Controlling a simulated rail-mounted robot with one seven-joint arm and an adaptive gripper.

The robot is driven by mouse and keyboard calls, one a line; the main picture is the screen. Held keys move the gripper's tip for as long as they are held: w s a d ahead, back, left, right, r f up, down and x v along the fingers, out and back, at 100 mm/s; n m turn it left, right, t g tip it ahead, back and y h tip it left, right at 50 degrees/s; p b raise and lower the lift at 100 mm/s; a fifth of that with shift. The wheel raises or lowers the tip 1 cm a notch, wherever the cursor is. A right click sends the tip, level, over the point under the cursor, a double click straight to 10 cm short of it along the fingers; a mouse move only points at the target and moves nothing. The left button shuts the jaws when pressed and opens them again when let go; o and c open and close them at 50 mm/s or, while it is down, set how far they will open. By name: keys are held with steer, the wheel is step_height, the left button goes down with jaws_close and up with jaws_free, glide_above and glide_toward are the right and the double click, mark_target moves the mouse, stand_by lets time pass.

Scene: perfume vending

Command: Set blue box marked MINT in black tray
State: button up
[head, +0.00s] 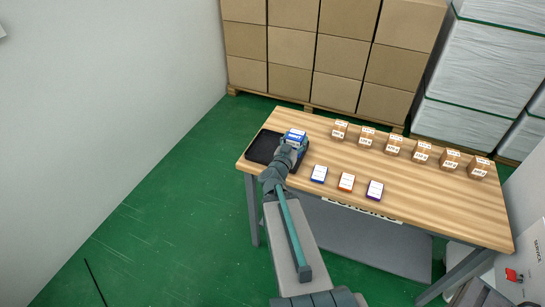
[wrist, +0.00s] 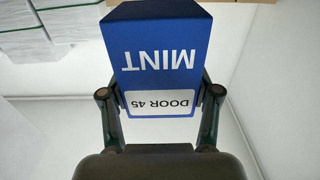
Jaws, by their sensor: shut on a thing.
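The blue box marked MINT (wrist: 160,55) fills the upper middle of the wrist view, with a white label reading DOOR 45 below the name. My gripper (wrist: 160,98) is shut on it, one finger on each side. In the head view the blue box (head: 295,136) is at the end of my gripper (head: 291,147), over or beside the right part of the black tray (head: 261,147). The tray lies at the left end of the wooden table, partly hidden by my arm. I cannot tell whether the box touches the tray.
On the table (head: 420,205), a blue-and-white box (head: 319,173), an orange-and-white box (head: 346,181) and a purple-and-white box (head: 374,189) lie right of my arm. Several brown cartons (head: 394,146) line the back edge. A red-switched white cabinet (head: 520,270) stands at the right.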

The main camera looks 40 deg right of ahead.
steer(key=b, duration=0.2)
steer(key=w+f+b, duration=0.1)
steer(key=b, duration=0.1)
steer(key=shift+w+a+f, duration=0.15)
steer(key=shift+w+a, duration=0.05)
steer(key=shift+w, duration=0.05)
steer(key=shift+w+a+f+b, duration=0.25)
steer(key=shift+w+f+b, duration=0.1)
steer(key=shift+w+f, duration=1.3)
steer(key=shift+w+a+f+b, duration=0.25)
steer(key=shift+w+f+b, duration=0.1)
steer(key=shift+w+f, duration=1.3)
steer(key=shift+w+a+f+b, duration=0.25)
steer(key=shift+w+f+b, duration=0.1)
steer(key=shift+w+f, duration=1.25)
steer(key=shift+s+f, duration=0.25)
steer(key=shift+f, duration=0.05)
steer(key=shift+f, duration=0.1)
steer(key=o, duration=1.2)
steer(key=shift+o, duration=0.2)
